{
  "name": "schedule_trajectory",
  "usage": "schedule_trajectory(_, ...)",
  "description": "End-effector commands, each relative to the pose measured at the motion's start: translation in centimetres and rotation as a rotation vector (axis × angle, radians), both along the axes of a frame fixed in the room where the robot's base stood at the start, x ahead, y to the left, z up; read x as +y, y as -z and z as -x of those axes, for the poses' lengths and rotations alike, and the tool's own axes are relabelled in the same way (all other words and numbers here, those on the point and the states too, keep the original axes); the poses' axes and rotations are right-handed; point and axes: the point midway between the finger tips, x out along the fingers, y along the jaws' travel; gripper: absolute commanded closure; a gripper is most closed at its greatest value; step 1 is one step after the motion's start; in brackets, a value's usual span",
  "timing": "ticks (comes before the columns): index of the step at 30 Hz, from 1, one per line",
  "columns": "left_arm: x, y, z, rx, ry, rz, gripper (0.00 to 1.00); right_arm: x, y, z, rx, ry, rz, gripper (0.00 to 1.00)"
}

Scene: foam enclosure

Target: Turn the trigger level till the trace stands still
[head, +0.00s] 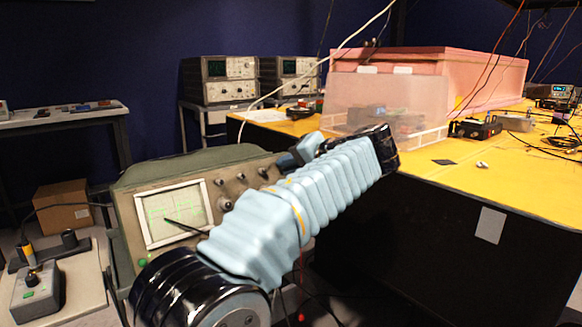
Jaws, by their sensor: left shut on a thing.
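The oscilloscope (142,202) is a grey-green case with a pale framed screen (174,213) at left centre. Faint green lines show on the screen; a single frame does not tell whether the trace moves. Several dark knobs (225,205) sit right of the screen. My left arm, in a light blue ribbed sleeve, crosses in front of the panel's right part. My left gripper (303,151) shows partly behind the sleeve at the scope's upper right. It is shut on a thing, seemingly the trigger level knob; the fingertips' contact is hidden. My right gripper is out of view.
A yellow-topped bench (510,180) with a pink foam enclosure (490,75) stands at right. Two more oscilloscopes (222,80) sit on a rack behind. A small switch box (38,290) stands at lower left, beside the scope. Thin cables hang over the bench.

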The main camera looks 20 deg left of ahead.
Motion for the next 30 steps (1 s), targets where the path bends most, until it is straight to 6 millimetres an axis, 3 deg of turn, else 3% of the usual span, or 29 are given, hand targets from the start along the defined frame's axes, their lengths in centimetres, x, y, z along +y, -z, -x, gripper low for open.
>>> schedule_trajectory(9,-0.1,0.2,0.0,0.004,0.001,0.003,1.0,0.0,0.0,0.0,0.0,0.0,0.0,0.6)
schedule_trajectory(10,-0.1,0.2,0.0,0.004,0.001,0.003,0.84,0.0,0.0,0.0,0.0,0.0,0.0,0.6)
schedule_trajectory(12,-0.1,0.2,0.0,0.004,0.0,0.002,0.75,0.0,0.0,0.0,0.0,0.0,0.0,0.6)
schedule_trajectory(23,-0.5,-0.2,0.3,0.0,0.002,0.001,0.75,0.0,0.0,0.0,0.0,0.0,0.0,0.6)
schedule_trajectory(30,-4.2,-2.0,2.8,-0.001,0.003,0.001,0.75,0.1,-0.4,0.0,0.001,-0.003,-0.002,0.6)
